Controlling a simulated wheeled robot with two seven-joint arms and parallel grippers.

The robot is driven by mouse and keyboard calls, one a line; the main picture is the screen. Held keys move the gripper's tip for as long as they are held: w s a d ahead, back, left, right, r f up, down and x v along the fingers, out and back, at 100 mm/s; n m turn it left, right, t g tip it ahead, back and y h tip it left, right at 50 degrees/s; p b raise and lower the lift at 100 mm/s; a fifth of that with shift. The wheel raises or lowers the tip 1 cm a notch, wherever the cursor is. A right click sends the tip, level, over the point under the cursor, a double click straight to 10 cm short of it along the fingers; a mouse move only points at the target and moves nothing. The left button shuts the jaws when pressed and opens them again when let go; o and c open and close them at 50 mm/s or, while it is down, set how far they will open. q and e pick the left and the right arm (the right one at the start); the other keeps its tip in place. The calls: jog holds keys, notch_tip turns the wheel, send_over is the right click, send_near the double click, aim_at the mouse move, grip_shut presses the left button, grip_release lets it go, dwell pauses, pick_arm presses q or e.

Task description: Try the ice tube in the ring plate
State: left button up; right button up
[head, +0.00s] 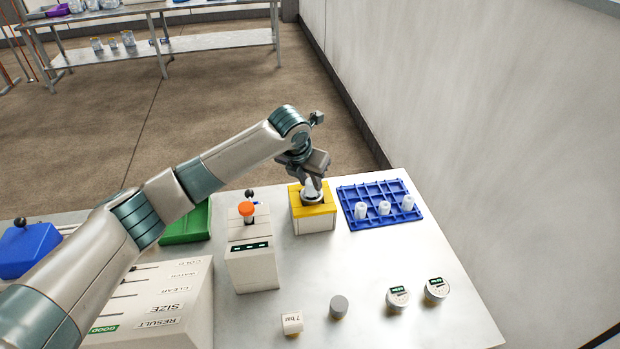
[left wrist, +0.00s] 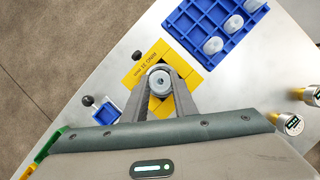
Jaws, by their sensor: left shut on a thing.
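The ring plate (head: 325,209) is a yellow top on a white block, near the middle of the table; it also shows in the left wrist view (left wrist: 137,73) with dark lettering. My left gripper (head: 312,188) points down over the plate. Its two fingers (left wrist: 160,88) are shut on a pale round ice tube (left wrist: 160,80), seen from its end. The tube stands over the middle of the plate. Whether its lower end is inside the ring or just above it, I cannot tell. My right gripper is not in view.
A blue rack (head: 373,190) right of the plate holds three white tubes (head: 384,208).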

pick_arm(q)
jog(key=shift+f, duration=0.7)
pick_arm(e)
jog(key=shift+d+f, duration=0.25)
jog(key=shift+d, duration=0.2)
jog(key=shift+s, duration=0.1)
pick_arm(q)
jog(key=o, duration=1.1)
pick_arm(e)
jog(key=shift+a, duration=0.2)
pick_arm(q)
jog(key=shift+r, duration=0.1)
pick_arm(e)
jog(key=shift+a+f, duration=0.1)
pick_arm(q)
jog(key=b+v, duration=0.5)
jog(key=v, duration=1.2)
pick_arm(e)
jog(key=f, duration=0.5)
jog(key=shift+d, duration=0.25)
pick_arm(q)
jog(key=shift+r, duration=0.1)
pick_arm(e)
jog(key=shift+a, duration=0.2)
